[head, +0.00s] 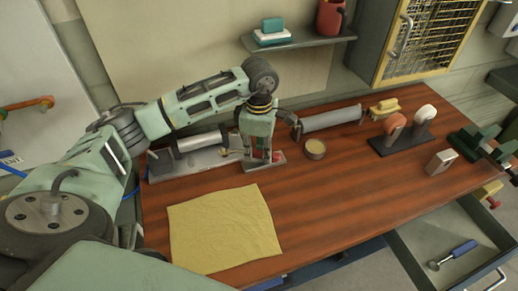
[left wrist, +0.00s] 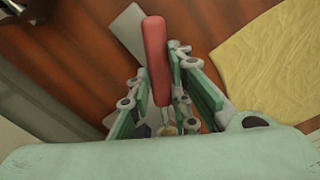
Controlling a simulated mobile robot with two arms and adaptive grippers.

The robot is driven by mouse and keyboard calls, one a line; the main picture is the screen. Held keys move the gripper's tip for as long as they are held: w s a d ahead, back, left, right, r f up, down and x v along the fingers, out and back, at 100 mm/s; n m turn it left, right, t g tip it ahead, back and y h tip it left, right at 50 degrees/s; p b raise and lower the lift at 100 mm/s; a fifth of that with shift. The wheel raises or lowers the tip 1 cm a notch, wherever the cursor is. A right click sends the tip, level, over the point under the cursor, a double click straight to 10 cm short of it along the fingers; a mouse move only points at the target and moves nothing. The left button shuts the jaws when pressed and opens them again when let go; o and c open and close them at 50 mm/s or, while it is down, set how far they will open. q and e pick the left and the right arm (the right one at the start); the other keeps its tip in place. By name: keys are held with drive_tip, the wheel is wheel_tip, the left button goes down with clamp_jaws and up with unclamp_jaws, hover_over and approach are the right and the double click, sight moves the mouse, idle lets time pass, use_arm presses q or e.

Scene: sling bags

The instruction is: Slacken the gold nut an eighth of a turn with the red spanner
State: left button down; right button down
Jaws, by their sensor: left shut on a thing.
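My left gripper (head: 260,162) points down over the left part of the wooden bench, beside a grey metal fixture with a cylinder (head: 200,142). It is shut on the red spanner (head: 281,157), mostly hidden by the fingers in the head view. In the left wrist view the spanner's red handle (left wrist: 155,55) stands out beyond the fingers, and its metal shank runs back between them. A small gold-coloured part, perhaps the gold nut (head: 224,153), shows on the fixture just left of the gripper. I cannot tell whether the spanner's jaw is around it. My right gripper is not in view.
A yellow cloth (head: 225,230) lies at the bench front. A round tin (head: 315,149), a grey roll (head: 332,118) and a dark stand (head: 402,136) are to the right. An open drawer (head: 420,226) holds a blue-handled tool. A shelf (head: 300,40) hangs behind.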

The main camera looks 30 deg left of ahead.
use_arm(q)
drive_tip(key=shift+f+b, duration=0.35)
drive_tip(key=shift+f, duration=0.1)
drive_tip(key=shift+w+a+n+b, duration=0.3)
drive_tip(key=shift+w+a+n, duration=0.1)
drive_tip(key=shift+w+n, duration=0.45)
drive_tip(key=shift+w+a+n, duration=0.65)
drive_tip(key=shift+w+n, duration=0.15)
drive_tip(key=shift+n, duration=0.45)
drive_tip(key=shift+w+a+n+b, duration=0.35)
drive_tip(key=shift+w+a+n, duration=0.05)
drive_tip(key=shift+n, duration=0.2)
drive_tip(key=shift+w+a+r+n, duration=0.1)
drive_tip(key=shift+a+r+n, duration=0.05)
drive_tip(key=shift+r+n, duration=0.3)
